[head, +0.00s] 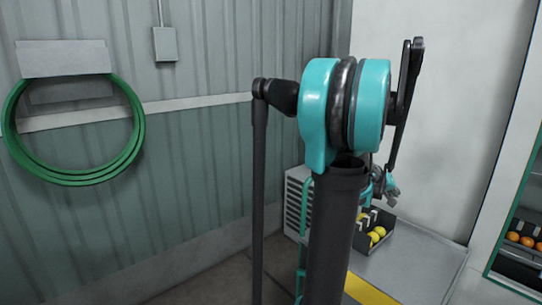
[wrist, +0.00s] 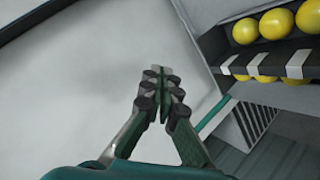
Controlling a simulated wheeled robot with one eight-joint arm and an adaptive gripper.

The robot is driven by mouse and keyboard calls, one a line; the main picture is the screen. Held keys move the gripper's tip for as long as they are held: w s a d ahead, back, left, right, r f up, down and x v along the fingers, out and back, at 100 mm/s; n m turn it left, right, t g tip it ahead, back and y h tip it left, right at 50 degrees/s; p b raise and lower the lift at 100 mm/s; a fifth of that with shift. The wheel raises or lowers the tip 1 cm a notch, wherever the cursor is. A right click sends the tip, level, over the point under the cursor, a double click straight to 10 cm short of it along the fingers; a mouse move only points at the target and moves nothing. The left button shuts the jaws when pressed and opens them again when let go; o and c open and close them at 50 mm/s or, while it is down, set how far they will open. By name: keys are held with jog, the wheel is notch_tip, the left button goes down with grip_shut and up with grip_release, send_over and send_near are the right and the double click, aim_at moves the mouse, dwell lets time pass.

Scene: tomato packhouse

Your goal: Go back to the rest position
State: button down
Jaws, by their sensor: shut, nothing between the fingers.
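My gripper (wrist: 160,75) is shut in the wrist view, its fingertips together with nothing between them. In the head view my gripper (head: 391,192) is small and partly hidden behind my arm, above the right side of a dark tray (head: 382,247). The tray also shows at the upper right of the wrist view (wrist: 279,71), apart from the fingers. It holds yellow tomatoes (head: 376,235), which also show in the wrist view (wrist: 278,23).
The tray stands on a grey worktop (head: 415,268) with a yellow strip (head: 368,290). A louvred grey unit (head: 295,203) stands behind my arm. A green hose (head: 84,178) hangs on the left wall. A green-framed shelf (head: 517,262) with orange tomatoes (head: 527,241) is at right.

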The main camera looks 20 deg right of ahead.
jog(key=w+a+f+n+t+y, duration=0.1)
jog(key=a+f+y, duration=0.25)
jog(key=a, duration=1.05)
jog(key=w+a+f+n+t+y, duration=0.15)
jog(key=a+f, duration=0.35)
jog(key=a, duration=0.9)
jog(key=s+a+f+n+y, duration=0.1)
jog(key=s+a+f+y, duration=0.2)
jog(key=a, duration=0.8)
jog(key=s+a+f+n+g+y, duration=0.1)
jog(key=s+a+f, duration=0.4)
jog(key=a, duration=0.6)
jog(key=shift+s+n+y, duration=0.45)
jog(key=shift+s+y, duration=0.65)
jog(key=shift+s, duration=0.05)
